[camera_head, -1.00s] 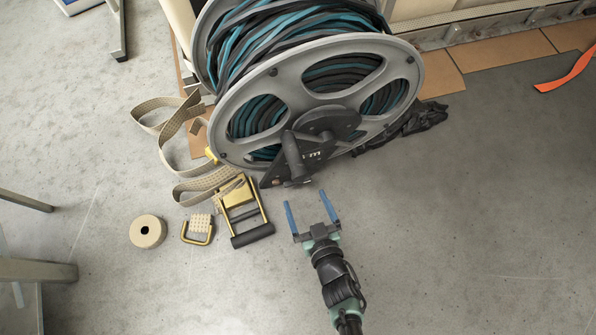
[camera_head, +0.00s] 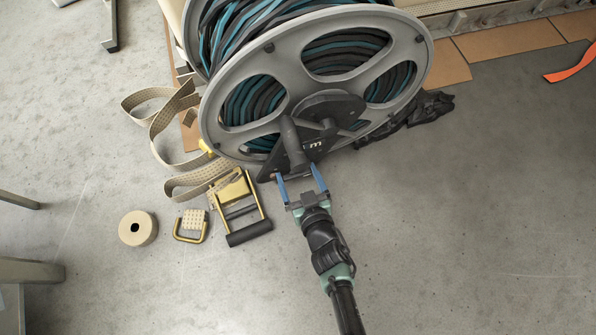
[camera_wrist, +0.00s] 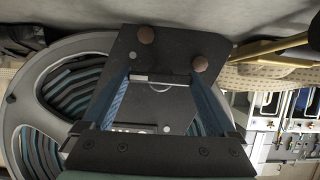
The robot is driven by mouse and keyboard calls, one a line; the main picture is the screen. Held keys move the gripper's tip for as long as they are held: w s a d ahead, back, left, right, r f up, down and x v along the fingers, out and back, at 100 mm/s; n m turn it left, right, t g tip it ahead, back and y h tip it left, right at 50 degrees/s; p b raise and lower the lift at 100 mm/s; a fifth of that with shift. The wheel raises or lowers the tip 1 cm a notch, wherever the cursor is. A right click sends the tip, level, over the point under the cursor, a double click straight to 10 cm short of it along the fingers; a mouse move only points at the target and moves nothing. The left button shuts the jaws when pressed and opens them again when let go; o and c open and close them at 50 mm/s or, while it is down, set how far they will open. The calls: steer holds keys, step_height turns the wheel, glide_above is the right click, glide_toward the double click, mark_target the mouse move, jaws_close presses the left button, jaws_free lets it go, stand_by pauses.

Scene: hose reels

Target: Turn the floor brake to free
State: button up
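The large grey hose reel (camera_head: 417,62), wound with black and teal hose, stands at the top middle of the head view. A dark plate (camera_head: 312,146) with a thick crank handle (camera_head: 293,146) is at its lower front. In the wrist view the plate (camera_wrist: 172,55) shows two brownish round knobs and a small pale bar. I cannot tell which part is the floor brake. My gripper (camera_head: 298,180) is open, its blue fingers spread just below the plate's lower edge. In the wrist view the plate is seen between the fingers (camera_wrist: 162,84); nothing is gripped, and contact cannot be told.
A yellow ratchet buckle (camera_head: 260,190) with a black grip lies left of my gripper. Beige strap (camera_head: 166,118), a hook (camera_head: 189,237) and a tape roll (camera_head: 138,228) lie further left. Black cloth (camera_head: 425,108) lies right of the reel.

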steer(key=c, duration=0.6)
steer(key=shift+o, duration=0.2)
steer(key=shift+n, duration=0.3)
steer(key=shift+n+t+h, duration=0.4)
steer(key=shift+n+h, duration=0.6)
steer(key=n+t+h, duration=0.1)
steer(key=n+h, duration=0.1)
steer(key=n, duration=0.1)
steer(key=shift+s+a+f, duration=0.1)
steer(key=shift+f, duration=0.05)
steer(key=n+t, duration=0.1)
steer(key=n, duration=0.1)
steer(key=n+h, duration=0.1)
steer(key=n, duration=0.1)
steer(key=shift+a+f+t, duration=0.15)
steer(key=shift+t, duration=0.25)
steer(key=shift+n+t+h, duration=0.4)
steer(key=shift+n+t, duration=0.4)
steer(key=shift+n, duration=1.1)
